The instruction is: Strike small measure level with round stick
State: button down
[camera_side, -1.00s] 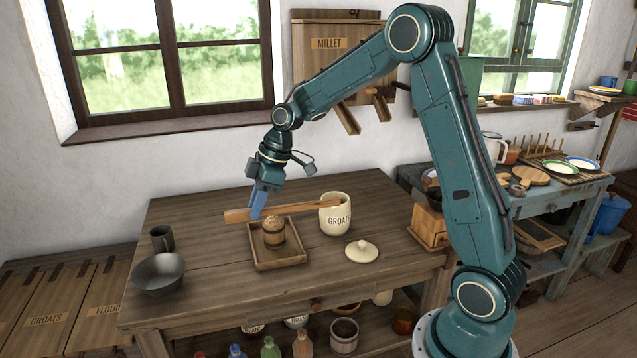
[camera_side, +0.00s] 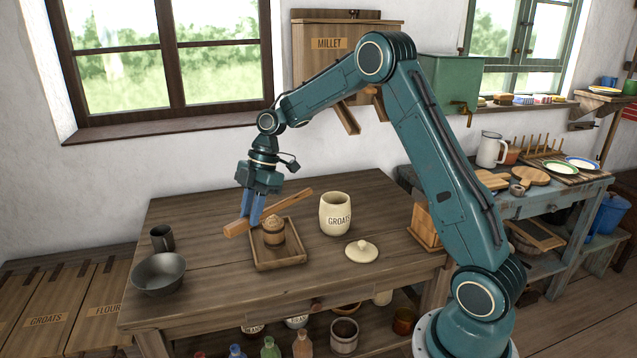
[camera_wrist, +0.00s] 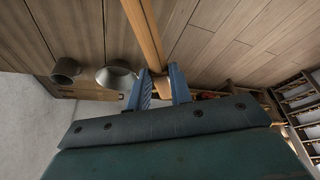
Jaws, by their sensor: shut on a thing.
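My gripper (camera_side: 250,212) is shut on a wooden stick (camera_side: 288,204), near the stick's left end. The stick runs up and to the right in the side view, over the back part of a tray. In the wrist view the stick (camera_wrist: 147,40) stretches away from between the blue fingers (camera_wrist: 158,80). The small wooden measure (camera_side: 274,235) stands upright in the wooden tray (camera_side: 280,264), with a pale heap rising above its rim. The stick passes just behind or above the heap; I cannot tell whether they touch. The measure does not show in the wrist view.
A cream groats jar (camera_side: 335,214) stands open right of the tray, its lid (camera_side: 362,251) lying in front. A dark bowl (camera_side: 160,274) and a dark mug (camera_side: 162,239) stand at the table's left. The table (camera_side: 205,290) between bowl and tray is clear.

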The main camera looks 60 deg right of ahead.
jog(key=f+n+g, duration=0.1)
jog(key=n, duration=0.2)
jog(key=w+d+f+n+g, duration=0.1)
jog(key=f+n, duration=0.1)
jog(key=n, duration=0.2)
jog(key=d+f+n+g, duration=0.1)
jog(key=f+n, duration=0.1)
jog(key=n, duration=0.1)
jog(key=shift+w+n+g+h, duration=0.15)
jog(key=shift+n+g+h, duration=0.15)
jog(key=shift+g+h, duration=0.1)
jog(key=shift+r, duration=0.1)
jog(key=shift+f, duration=0.3)
jog(key=shift+s+d+f, duration=2.1)
jog(key=shift+s+d, duration=0.8)
jog(key=shift+s, duration=0.7)
jog(key=shift+s+d+r, duration=0.1)
jog(key=shift+r, duration=1.05)
jog(key=shift+s+d+r, duration=0.1)
jog(key=shift+r, duration=1.05)
jog(key=shift+r, duration=0.1)
